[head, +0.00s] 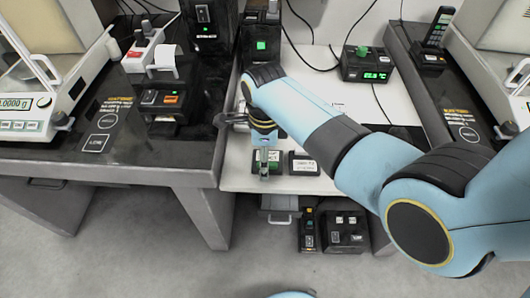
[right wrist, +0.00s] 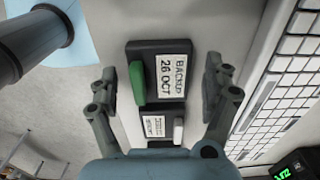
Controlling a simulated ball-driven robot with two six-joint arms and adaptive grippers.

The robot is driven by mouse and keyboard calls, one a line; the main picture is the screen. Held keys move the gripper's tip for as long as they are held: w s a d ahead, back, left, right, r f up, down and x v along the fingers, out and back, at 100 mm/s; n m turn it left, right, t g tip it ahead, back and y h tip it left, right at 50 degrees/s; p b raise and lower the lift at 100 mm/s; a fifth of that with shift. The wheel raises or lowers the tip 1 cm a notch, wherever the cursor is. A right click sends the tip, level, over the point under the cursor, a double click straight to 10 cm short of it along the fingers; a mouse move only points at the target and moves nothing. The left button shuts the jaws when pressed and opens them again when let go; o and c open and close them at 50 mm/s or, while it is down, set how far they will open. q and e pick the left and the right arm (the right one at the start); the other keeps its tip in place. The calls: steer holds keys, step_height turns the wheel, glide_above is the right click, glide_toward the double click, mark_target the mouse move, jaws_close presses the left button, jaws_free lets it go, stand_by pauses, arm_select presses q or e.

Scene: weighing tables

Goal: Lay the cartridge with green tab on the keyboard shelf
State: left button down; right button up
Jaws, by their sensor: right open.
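The cartridge with green tab (right wrist: 160,85) is a dark block with a white label reading "BACKUP 26 OCT". It lies flat on a pale surface (head: 235,178), with a keyboard (right wrist: 285,85) beside it in the right wrist view. In the head view this cartridge (head: 274,157) is partly covered by my right gripper (head: 264,168). The right gripper also shows in the right wrist view (right wrist: 160,72), open, its fingers on either side of the cartridge and apart from it. My left gripper is not in view.
A second cartridge (head: 304,164) with a pale tab lies close beside the first; it also shows in the right wrist view (right wrist: 158,126). A black box with a green display (head: 367,65) stands behind. Dark tables with scales flank the pale surface. Dark devices (head: 343,230) stand below.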

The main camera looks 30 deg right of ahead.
step_height(320, 180, up, 12)
steer(key=p, duration=0.2)
steer(key=shift+r, duration=0.15)
stand_by(0.5)
